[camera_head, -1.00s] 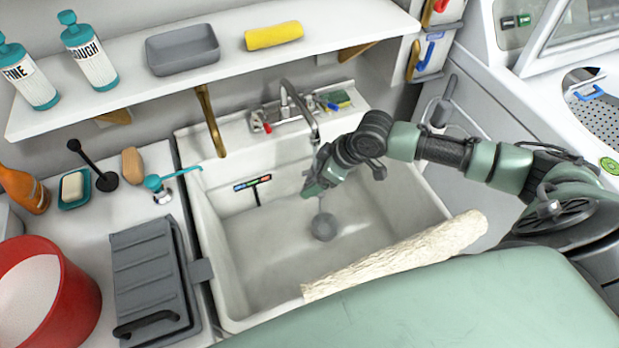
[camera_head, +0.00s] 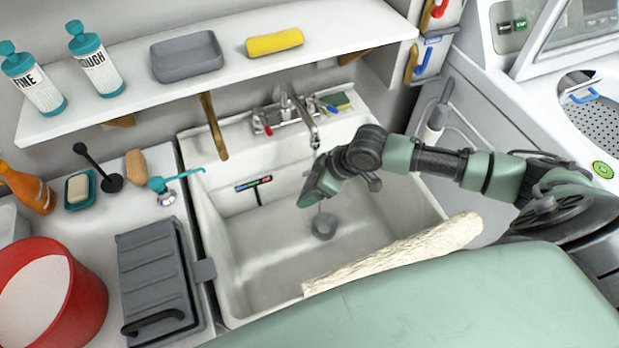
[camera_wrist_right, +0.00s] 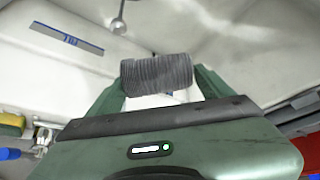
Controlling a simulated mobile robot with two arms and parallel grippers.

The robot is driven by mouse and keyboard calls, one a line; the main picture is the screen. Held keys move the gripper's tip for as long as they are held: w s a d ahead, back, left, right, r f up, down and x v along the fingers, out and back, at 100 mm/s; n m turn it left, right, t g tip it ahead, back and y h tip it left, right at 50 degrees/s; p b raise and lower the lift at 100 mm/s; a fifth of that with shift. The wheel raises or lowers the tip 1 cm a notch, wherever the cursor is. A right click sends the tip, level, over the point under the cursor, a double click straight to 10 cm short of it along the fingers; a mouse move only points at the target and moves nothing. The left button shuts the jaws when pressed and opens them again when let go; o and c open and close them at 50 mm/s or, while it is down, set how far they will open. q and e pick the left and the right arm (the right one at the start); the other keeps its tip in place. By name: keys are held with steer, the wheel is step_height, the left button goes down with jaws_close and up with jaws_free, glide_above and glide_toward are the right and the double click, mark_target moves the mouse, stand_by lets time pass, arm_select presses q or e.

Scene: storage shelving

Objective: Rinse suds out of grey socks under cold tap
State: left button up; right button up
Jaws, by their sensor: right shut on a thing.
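My right gripper (camera_head: 309,194) is low over the white sink basin (camera_head: 270,268), pointing down and left. In the right wrist view its fingers (camera_wrist_right: 157,82) are shut on a ribbed dark grey piece of fabric, a grey sock (camera_wrist_right: 157,73). The head view hides the sock behind the gripper. The tap (camera_head: 301,108), with a red handle (camera_head: 262,124) and a blue handle (camera_head: 328,107), stands at the sink's back, behind the gripper. I cannot tell whether water runs. A round grey piece (camera_head: 323,226) with a thin stem shows in the basin below the gripper. My left gripper is not in view.
A rolled cream towel (camera_head: 395,257) lies along the front edge. A shelf (camera_head: 215,72) overhangs the back. A grey ribbed board (camera_head: 158,278) and red bucket (camera_head: 85,305) stand left. The basin's left side is clear.

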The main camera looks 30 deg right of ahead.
steer(key=s+a+p, duration=0.2)
steer(key=s+p, duration=0.1)
steer(key=s, duration=0.2)
steer(key=shift+s+p, duration=0.35)
steer(key=shift+r, duration=0.15)
stand_by(1.1)
steer(key=s+a+r+p, duration=0.1)
steer(key=s+r+p, duration=0.3)
steer(key=p, duration=0.3)
steer(key=shift+s+a, duration=0.25)
steer(key=shift+s, duration=0.15)
steer(key=shift+f, duration=0.1)
